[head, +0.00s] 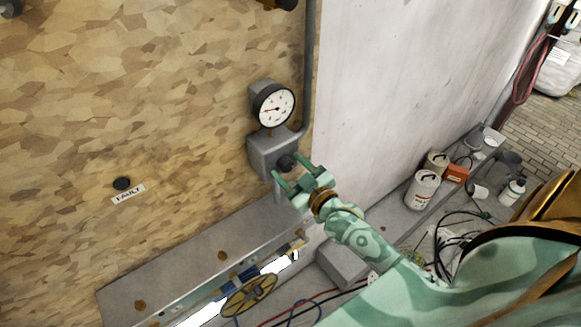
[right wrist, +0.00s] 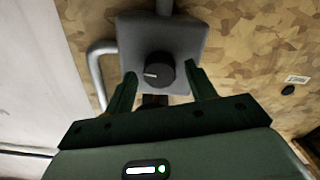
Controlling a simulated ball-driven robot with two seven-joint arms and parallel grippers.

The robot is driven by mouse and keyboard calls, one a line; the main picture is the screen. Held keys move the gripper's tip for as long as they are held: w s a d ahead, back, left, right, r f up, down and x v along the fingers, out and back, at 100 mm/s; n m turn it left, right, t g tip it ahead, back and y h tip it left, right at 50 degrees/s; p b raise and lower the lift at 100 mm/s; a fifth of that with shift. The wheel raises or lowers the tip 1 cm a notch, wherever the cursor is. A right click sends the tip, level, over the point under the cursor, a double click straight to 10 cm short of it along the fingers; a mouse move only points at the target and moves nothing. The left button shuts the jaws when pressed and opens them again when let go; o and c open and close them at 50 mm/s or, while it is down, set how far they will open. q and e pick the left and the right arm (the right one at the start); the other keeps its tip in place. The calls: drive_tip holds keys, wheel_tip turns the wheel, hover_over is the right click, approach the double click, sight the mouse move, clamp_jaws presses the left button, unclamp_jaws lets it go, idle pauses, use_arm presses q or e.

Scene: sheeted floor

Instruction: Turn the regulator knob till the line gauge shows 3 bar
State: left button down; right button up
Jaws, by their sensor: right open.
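The line gauge (head: 273,104) is a round white dial with a black rim and a red needle, on a grey bracket on the chipboard wall. Its needle points to the left; I cannot read the figure. Below it is the grey regulator body (head: 263,150) with a black knob (head: 286,162). In the right wrist view the knob (right wrist: 159,70) has a pale mark pointing left. My right gripper (head: 289,176) is open and empty, close in front of the knob. In the wrist view its fingers (right wrist: 160,84) stand on either side, apart from the knob. My left gripper is not in view.
A grey pipe (head: 309,70) runs down beside the gauge. A metal ledge (head: 185,262) and a yellow handwheel (head: 249,295) lie below. Paint cans (head: 423,190), cables and bottles stand on the floor at right. A black button (head: 122,183) with a label is on the wall.

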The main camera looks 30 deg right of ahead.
drive_tip(key=c, duration=1)
drive_tip(key=shift+o, duration=0.2)
drive_tip(key=m+p, duration=0.2)
drive_tip(key=shift+r+m+p, duration=0.3)
drive_tip(key=shift+m+p, duration=0.1)
drive_tip(key=shift+f+m+p, duration=0.1)
drive_tip(key=shift+m+p, duration=0.2)
drive_tip(key=shift+m, duration=0.4)
drive_tip(key=shift+w+f+m, duration=0.1)
drive_tip(key=shift+f+m, duration=0.05)
drive_tip(key=shift+m, duration=0.55)
drive_tip(key=o, duration=1)
drive_tip(key=shift+c, duration=0.2)
drive_tip(key=s+d+b, duration=0.1)
drive_tip(key=s+b, duration=0.1)
drive_tip(key=s, duration=1.4)
drive_tip(key=shift+s+d+b, duration=0.15)
drive_tip(key=shift+d+b, duration=0.05)
drive_tip(key=shift+b, duration=0.1)
